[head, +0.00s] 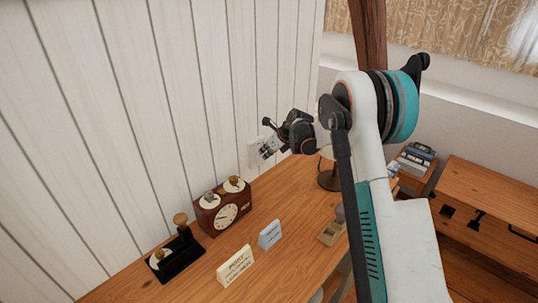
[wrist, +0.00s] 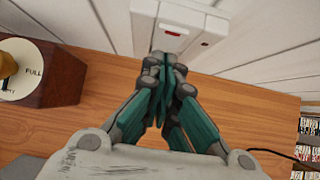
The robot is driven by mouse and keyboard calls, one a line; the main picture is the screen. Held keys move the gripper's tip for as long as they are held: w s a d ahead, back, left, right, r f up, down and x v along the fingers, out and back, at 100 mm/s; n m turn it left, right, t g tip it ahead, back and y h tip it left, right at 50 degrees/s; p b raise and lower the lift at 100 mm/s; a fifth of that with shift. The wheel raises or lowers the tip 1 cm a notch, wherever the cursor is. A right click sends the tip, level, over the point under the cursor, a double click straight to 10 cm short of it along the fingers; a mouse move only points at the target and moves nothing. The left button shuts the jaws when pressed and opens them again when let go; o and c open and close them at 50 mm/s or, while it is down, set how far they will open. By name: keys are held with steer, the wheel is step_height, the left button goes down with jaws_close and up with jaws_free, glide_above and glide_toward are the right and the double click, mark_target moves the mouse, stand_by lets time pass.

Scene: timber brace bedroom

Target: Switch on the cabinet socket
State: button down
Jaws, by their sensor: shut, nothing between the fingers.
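The cabinet socket (head: 257,152) is a white plate on the white plank wall, above the wooden top, partly hidden by my gripper in the head view. In the wrist view the socket (wrist: 188,18) is at the top centre, with small red marks on its face. My gripper (wrist: 167,70) is shut and empty, its teal fingers together and pointing at the lower part of the socket. In the head view my gripper (head: 283,132) is close in front of the socket. I cannot tell whether the fingertips touch it, nor the switch's position.
A red-brown box with dials (head: 226,212) stands on the wooden top (head: 200,270), left of the socket. Beside it are a black stand (head: 178,256) and small signs (head: 236,266). A lamp (head: 328,178) stands behind my arm. A wooden bench (head: 490,205) is at the right.

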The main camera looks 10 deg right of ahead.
steer(key=shift+w+a+f, duration=0.2)
steer(key=shift+w, duration=0.05)
steer(key=shift+r, duration=0.25)
steer(key=shift+r, duration=0.65)
